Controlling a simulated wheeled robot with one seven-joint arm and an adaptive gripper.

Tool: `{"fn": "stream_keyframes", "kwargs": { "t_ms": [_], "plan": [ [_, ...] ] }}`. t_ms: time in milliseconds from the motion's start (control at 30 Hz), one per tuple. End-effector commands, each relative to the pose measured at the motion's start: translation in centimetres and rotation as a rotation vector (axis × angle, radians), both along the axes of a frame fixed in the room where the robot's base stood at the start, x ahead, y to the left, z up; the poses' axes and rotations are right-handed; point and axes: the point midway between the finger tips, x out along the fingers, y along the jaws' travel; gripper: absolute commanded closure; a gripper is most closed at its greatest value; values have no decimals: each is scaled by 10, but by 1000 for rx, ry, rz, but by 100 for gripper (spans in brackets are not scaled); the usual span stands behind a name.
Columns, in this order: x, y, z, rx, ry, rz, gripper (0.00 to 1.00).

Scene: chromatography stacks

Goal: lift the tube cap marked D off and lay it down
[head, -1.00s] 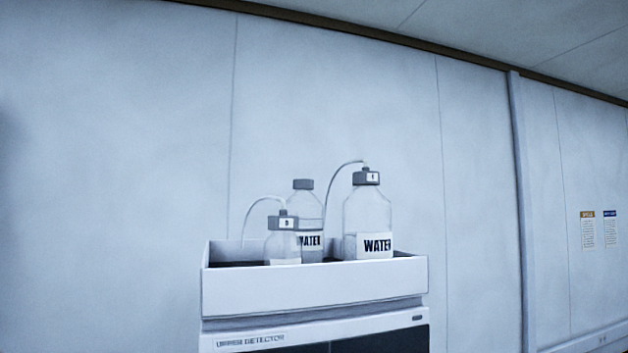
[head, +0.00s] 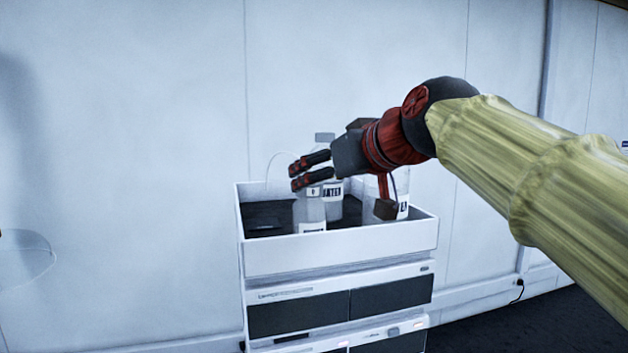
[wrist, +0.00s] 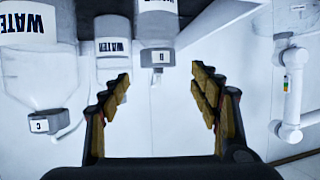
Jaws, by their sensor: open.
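The small bottle (head: 310,212) stands at the front of the white tray. Its grey cap marked D (wrist: 157,57) shows upside down at the upper middle of the wrist view, with a thin tube at it. My gripper (head: 293,177) is open and empty, reaching in from the right in the head view. Its fingers cover part of that bottle's top there. In the wrist view my gripper (wrist: 162,85) has its jaws spread to either side of the cap's line, with the cap beyond the fingertips, seemingly untouched.
The white tray (head: 340,257) sits on the stacked detector units. A WATER bottle (head: 332,200) stands behind the small one. A larger bottle (wrist: 35,75) has a cap marked C (wrist: 42,122) and a tube, close to one finger. Bare wall lies left of the stack.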

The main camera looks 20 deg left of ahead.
Motion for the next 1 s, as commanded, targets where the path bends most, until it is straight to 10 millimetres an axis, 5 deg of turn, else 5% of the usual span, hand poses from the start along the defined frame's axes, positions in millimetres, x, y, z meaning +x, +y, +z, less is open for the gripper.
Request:
{"fn": "stream_keyframes", "kwargs": {
  "t_ms": [500, 767, 1000],
  "plan": [
    [42, 37, -22, -2, 4, 0, 38],
    [44, 38, -24, -1, 2, -2, 38],
    [45, 38, -24, -2, 2, -2, 50]
  ]
}}
